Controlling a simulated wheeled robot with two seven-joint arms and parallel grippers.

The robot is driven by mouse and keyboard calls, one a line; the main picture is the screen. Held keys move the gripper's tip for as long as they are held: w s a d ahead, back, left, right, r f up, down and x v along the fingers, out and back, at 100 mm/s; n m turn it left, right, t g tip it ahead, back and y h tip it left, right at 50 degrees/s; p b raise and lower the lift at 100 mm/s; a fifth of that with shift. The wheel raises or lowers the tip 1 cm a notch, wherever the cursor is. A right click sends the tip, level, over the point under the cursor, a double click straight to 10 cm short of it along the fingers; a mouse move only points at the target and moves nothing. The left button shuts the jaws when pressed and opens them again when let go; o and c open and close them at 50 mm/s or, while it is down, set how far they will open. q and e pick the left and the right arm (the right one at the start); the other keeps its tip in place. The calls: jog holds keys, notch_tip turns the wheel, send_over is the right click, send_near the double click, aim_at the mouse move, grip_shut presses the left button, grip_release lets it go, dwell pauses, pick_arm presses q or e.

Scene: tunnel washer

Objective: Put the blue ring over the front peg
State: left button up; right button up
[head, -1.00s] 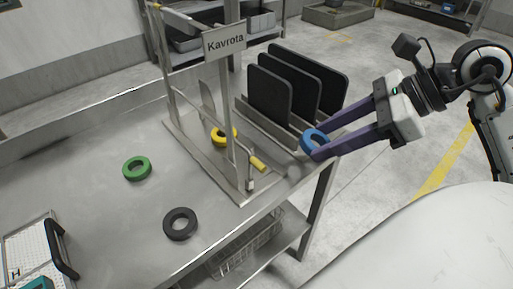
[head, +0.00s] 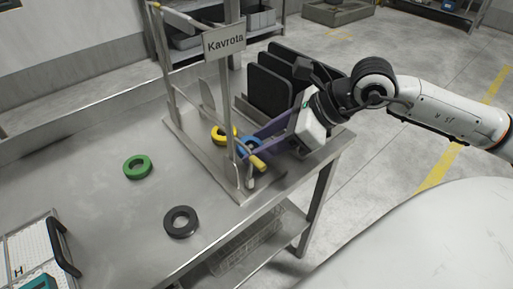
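The blue ring (head: 250,146) is between the purple fingers of my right gripper (head: 244,150), which comes in from the right and is shut on it. The ring is partly hidden by the fingers. A peg with a yellow tip (head: 258,164) sticks out low on the metal frame, just below the ring in the picture. I cannot tell whether the ring is around this peg or beside it. A yellow ring (head: 218,133) is farther back at the frame. My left gripper is not in view.
A green ring (head: 137,167) and a black ring (head: 181,222) lie on the metal table (head: 100,215). The frame carries a Kavrota sign (head: 224,41). Black panels (head: 268,92) stand in a rack behind my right gripper. A case with a black handle (head: 62,247) is at lower left.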

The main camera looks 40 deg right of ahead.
jog(key=shift+w+p, duration=0.2)
jog(key=shift+p, duration=0.2)
jog(key=shift+a+g+h+p, duration=0.15)
jog(key=shift+g+h+p, duration=0.15)
jog(key=shift+p, duration=0.15)
jog(key=g+p, duration=0.1)
jog(key=h+p, duration=0.1)
jog(key=shift+w+a+r+g+p, duration=0.1)
jog(key=shift+w+a+g+p, duration=0.1)
jog(key=shift+g+p, duration=0.2)
jog(key=shift+w+g+h+p, duration=0.1)
jog(key=shift+g+h+p, duration=0.25)
jog(key=shift+h, duration=0.15)
jog(key=shift+f, duration=0.85)
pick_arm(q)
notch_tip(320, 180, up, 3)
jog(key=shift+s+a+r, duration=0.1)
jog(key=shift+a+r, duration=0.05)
pick_arm(e)
jog(key=shift+f, duration=0.15)
